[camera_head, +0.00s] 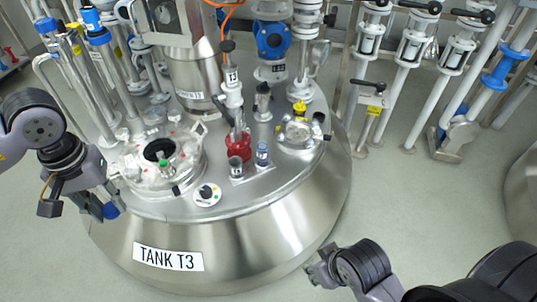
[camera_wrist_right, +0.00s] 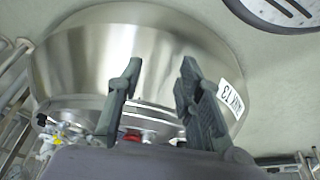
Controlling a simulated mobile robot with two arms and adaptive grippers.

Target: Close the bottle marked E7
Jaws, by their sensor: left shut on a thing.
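My left gripper (camera_head: 108,200) is at the tank's left edge, shut on a small blue thing (camera_head: 111,211), mostly hidden by the fingers; I cannot tell exactly what it is. Two small labelled bottles stand on the tank lid: one with a dark top (camera_head: 236,166) and one with a blue top (camera_head: 262,153). Their labels are too small to read, so I cannot tell which bears E7. My right gripper (camera_head: 320,268) is in front of the tank, low and to the right. In the right wrist view it (camera_wrist_right: 158,85) is open and empty, facing the tank wall.
Tank T3 (camera_head: 240,250) fills the middle. Its lid carries an open round hatch (camera_head: 185,160), a red fitting (camera_head: 237,143), a dial (camera_head: 207,194) and a yellow-topped fitting (camera_head: 299,125). Pipes and valves stand behind. The floor (camera_head: 420,200) at right is clear.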

